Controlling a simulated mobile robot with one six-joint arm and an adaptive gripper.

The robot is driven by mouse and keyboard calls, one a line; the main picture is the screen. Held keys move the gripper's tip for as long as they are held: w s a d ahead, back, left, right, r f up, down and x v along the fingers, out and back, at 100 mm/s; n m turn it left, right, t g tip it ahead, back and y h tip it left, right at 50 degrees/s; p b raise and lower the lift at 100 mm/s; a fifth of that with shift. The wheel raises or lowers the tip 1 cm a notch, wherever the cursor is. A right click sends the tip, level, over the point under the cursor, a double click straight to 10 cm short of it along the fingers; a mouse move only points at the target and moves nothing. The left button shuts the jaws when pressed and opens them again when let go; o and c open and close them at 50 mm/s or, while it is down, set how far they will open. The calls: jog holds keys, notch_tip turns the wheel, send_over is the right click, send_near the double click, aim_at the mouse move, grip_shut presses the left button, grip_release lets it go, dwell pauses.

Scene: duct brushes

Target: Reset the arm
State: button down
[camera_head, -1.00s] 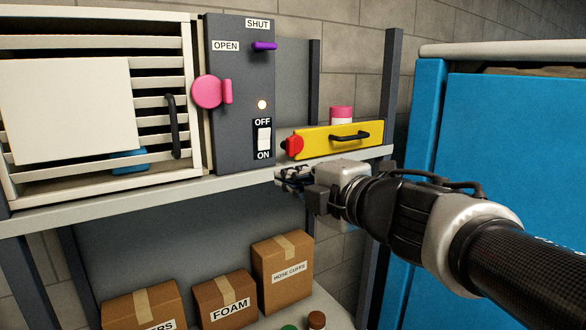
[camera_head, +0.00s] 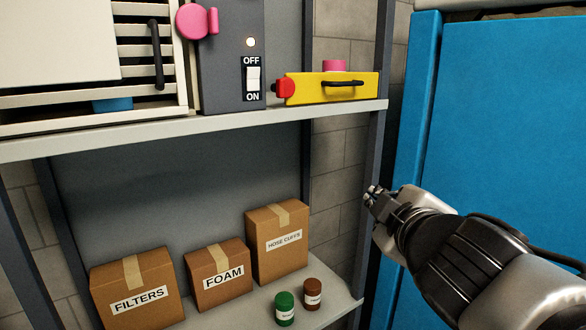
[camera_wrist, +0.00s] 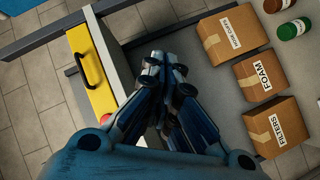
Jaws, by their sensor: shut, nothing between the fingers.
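My gripper (camera_head: 371,194) is at the right in the head view, in front of the shelf's right post and near the blue panel. It is empty and its fingers are together. In the wrist view my gripper (camera_wrist: 168,58) points toward the shelving, with the yellow drawer unit (camera_wrist: 92,72) to its left and the boxes to its right. Nothing touches the fingers in either view.
A grey switch box (camera_head: 228,75) with an OFF/ON rocker and the yellow unit (camera_head: 330,88) stand on the upper shelf (camera_head: 200,132). FILTERS, FOAM (camera_head: 218,276) and HOSE CUFFS boxes and a green jar (camera_head: 285,308) and brown jar (camera_head: 313,294) sit below. A blue panel (camera_head: 500,130) bounds the right.

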jog(key=s+d+f+m+g+h+b, duration=0.1)
jog(key=s+d+f+m+g+b, duration=0.15)
jog(key=f, duration=0.45)
jog(key=s+d+f+m+g+h+b, duration=0.1)
jog(key=s+d+f+m+b, duration=0.1)
jog(key=s+f+m, duration=0.3)
jog(key=s+a+f+m+g+b, duration=0.1)
jog(key=s+f+g+b, duration=0.1)
jog(key=s+f, duration=0.3)
jog(key=s+a+f+m+g+y+b, duration=0.1)
jog(key=s+f, duration=0.4)
jog(key=f, duration=0.6)
jog(key=s+a+f+m+g+y+b, duration=0.1)
jog(key=s+f+g+b, duration=0.3)
jog(key=f, duration=0.4)
jog(key=shift+s+a+m+b, duration=0.45)
jog(key=shift+s+a+b, duration=0.2)
jog(key=shift+a, duration=0.25)
